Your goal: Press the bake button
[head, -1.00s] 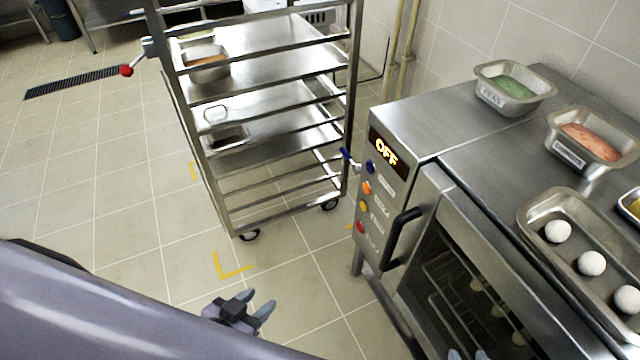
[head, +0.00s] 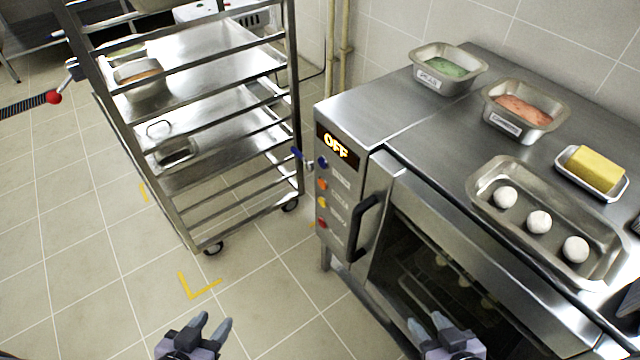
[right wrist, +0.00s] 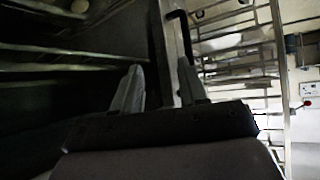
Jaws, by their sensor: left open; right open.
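The oven (head: 380,190) stands at the right in the head view, with a display reading OFF (head: 337,146). Below the display is a column of blue (head: 323,162), orange (head: 321,184), yellow (head: 322,203) and red (head: 322,223) buttons. Their labels are too small to read. My left gripper (head: 208,328) is open and empty over the floor, left of the oven. My right gripper (head: 429,325) is open and empty in front of the oven door. Its fingers show in the right wrist view (right wrist: 160,88), near the dark door.
A black door handle (head: 362,228) sticks out beside the buttons. A metal rack (head: 290,110) stands left of the oven. On the oven top are tins of green (head: 447,70) and pink (head: 522,108) filling, a tray of dough balls (head: 490,170) and butter (head: 594,168).

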